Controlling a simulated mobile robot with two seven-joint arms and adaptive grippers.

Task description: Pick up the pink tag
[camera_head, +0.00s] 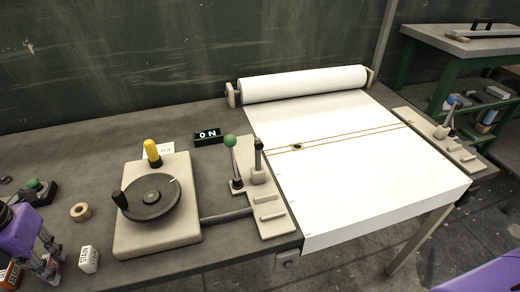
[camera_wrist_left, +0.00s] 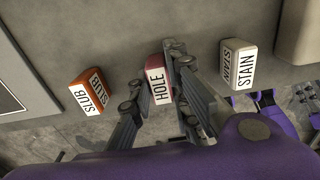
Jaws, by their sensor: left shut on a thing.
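The pink tag (camera_wrist_left: 157,83), with a white face reading HOLE, shows in the left wrist view between the fingers of my left gripper (camera_wrist_left: 155,78). The gripper is shut on it, with a finger on each side. I cannot tell whether the tag still touches the table. In the head view my left gripper (camera_head: 46,262) points down at the lower left table edge, and the pink tag is hidden there.
An orange SLUB tag (camera_wrist_left: 91,92) and a white STAIN tag (camera_wrist_left: 238,64) stand on either side.

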